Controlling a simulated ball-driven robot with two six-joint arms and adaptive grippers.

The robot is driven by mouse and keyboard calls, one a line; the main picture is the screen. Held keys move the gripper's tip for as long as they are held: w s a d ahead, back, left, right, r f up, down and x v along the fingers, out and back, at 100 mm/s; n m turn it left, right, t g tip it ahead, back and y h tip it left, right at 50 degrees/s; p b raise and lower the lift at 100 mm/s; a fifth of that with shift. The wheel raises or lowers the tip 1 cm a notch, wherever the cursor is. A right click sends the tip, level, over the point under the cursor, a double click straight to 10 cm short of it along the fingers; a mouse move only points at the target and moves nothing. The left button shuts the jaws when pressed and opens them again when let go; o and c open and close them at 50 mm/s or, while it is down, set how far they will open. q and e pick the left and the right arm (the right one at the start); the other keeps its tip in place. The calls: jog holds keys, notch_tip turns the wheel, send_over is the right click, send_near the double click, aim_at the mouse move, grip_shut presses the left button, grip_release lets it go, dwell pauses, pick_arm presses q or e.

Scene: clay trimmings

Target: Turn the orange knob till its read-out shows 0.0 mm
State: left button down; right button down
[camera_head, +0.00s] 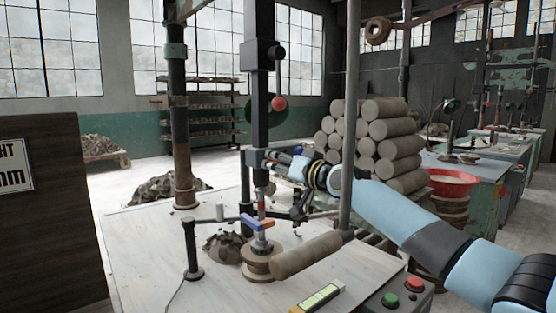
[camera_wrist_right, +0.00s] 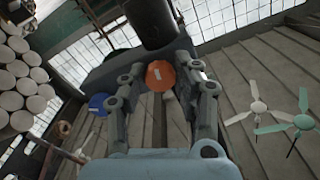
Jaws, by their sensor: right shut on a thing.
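The orange knob (camera_wrist_right: 160,74) is a round disc with a pale mark in the right wrist view. It sits between the two fingers of my right gripper (camera_wrist_right: 161,66), which is shut on it. In the head view my right gripper (camera_head: 262,158) reaches the dark upright column (camera_head: 264,75) from the right, and the knob is hidden there. A white panel (camera_head: 14,165) at the left edge shows the letters "HT" and "mm"; its left part is cut off and I see no number on it. My left gripper is not in view.
A blue disc (camera_wrist_right: 98,103) lies left of the gripper in the wrist view. On the pale table (camera_head: 140,265) are a clay roll (camera_head: 306,256), a clay scrap heap (camera_head: 226,247) and a box with green and red buttons (camera_head: 391,298).

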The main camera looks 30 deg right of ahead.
jog(key=m+p, duration=0.1)
jog(key=m, duration=0.4)
jog(key=shift+m+p, duration=0.3)
jog(key=shift+p, duration=0.05)
dwell(0.4)
jog(key=c, duration=1)
grip_release()
jog(key=shift+s+d, duration=0.15)
jog(key=shift+s, duration=1.75)
jog(key=shift+s+d, duration=0.1)
jog(key=shift+s, duration=1.75)
